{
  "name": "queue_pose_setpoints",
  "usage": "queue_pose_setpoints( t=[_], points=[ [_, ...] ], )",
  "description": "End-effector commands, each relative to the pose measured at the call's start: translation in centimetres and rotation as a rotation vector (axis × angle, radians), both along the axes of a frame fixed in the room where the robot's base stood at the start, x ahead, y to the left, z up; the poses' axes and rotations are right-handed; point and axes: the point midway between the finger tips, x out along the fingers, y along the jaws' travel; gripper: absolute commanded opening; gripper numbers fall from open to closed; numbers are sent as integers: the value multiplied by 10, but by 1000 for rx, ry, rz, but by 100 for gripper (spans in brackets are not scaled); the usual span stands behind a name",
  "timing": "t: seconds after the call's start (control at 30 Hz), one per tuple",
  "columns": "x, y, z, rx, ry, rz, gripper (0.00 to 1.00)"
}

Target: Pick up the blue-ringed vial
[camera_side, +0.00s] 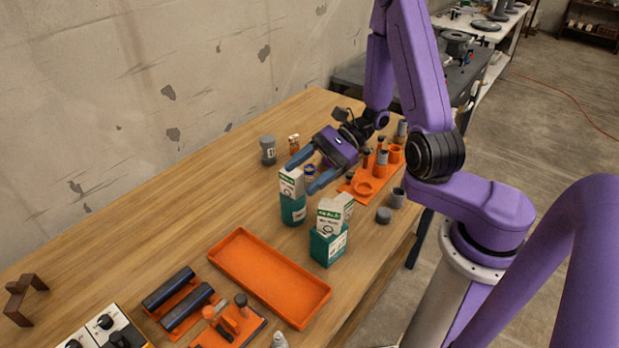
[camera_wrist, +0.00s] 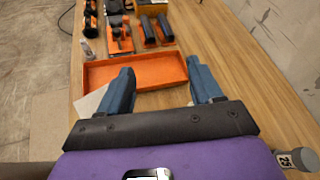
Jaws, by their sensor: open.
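A small vial with a blue ring (camera_side: 309,171) stands on the table in the side view, partly hidden by my gripper. My gripper (camera_side: 302,178) is open above the table, its two blue fingers pointing down and left. The vial shows between the fingers in the picture, but I cannot tell whether it lies between them in depth. In the wrist view the fingers of my gripper (camera_wrist: 160,68) are spread apart with nothing visible held between them. I cannot make out the vial in the wrist view.
Green-and-white cartons (camera_side: 292,208) (camera_side: 329,246) stand close to my fingers. A second small vial (camera_side: 293,143) and a grey labelled canister (camera_side: 267,150) stand behind. An orange tray (camera_side: 225,265) lies left of the cartons; an orange rack (camera_side: 363,188) lies right. Bare table lies toward the wall.

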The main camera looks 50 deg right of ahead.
Motion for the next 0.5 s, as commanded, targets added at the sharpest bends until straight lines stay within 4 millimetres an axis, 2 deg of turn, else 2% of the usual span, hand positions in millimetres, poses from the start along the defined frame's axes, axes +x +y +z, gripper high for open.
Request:
queue_pose_setpoints(
  t=[0.27, 0.5],
  points=[
    [16, -37, -17, 82, 56, -370, 65],
    [16, -74, -35, 142, 97, -682, 65]
  ],
)
